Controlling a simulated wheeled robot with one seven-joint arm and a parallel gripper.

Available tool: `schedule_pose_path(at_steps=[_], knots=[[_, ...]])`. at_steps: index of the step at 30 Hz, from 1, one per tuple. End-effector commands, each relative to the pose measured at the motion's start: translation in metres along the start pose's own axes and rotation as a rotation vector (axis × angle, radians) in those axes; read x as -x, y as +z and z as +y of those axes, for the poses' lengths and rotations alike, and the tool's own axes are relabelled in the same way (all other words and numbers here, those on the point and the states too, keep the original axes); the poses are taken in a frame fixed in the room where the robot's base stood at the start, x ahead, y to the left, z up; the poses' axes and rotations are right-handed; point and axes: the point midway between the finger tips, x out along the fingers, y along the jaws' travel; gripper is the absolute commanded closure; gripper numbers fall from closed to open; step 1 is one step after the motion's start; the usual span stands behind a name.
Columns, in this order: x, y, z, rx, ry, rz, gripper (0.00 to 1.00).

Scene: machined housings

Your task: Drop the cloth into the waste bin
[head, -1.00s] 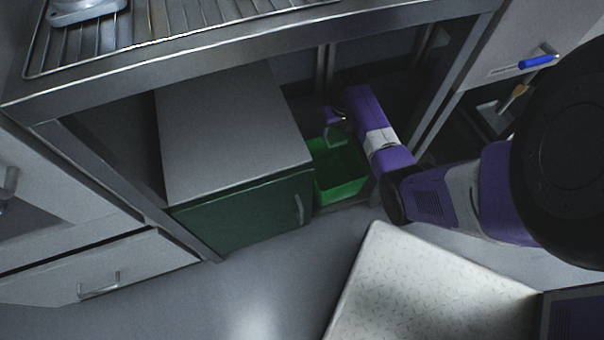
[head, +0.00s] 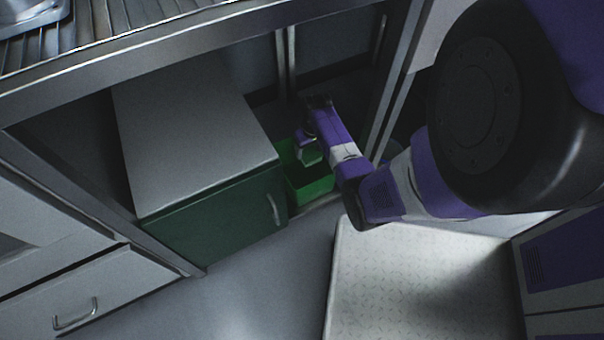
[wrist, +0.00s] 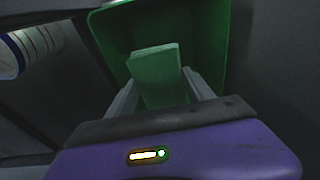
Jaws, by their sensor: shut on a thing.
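The waste bin (head: 318,188) is an open green box on the floor under the bench, right of a dark green cabinet. In the wrist view the bin (wrist: 205,30) fills the upper middle, with its inside facing me. My gripper (wrist: 160,88) is shut on the cloth (wrist: 156,66), a folded pale green piece between the two grey fingers. The cloth appears over the bin's opening; its exact height is hard to tell.
The green cabinet (head: 215,218) with a grey top stands close to the bin's left. The steel bench (head: 200,32) spans above, with a leg to the right. A white cylindrical object (wrist: 38,50) shows at left in the wrist view.

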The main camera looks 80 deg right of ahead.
Motion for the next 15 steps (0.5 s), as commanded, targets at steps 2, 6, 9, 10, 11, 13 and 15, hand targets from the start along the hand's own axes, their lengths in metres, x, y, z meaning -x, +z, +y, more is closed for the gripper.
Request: schedule_pose_path(at_steps=[2, 6, 9, 10, 11, 13, 15], knots=[[-0.0096, 0.0010, 0.0003, 0.000, 0.000, 0.001, 0.77], [-0.0114, 0.0012, 0.0003, -0.001, 0.000, 0.001, 0.77], [-0.0104, 0.0011, 0.0002, 0.000, 0.000, 0.001, 0.77], [-0.0103, 0.0011, 0.0002, 0.000, 0.000, 0.001, 0.77], [-0.0102, 0.0010, 0.0002, 0.000, 0.000, 0.001, 0.77], [-0.0102, 0.0011, 0.0002, 0.000, 0.000, 0.001, 0.35], [-0.0103, 0.0011, 0.0001, 0.000, 0.000, 0.001, 0.21]])
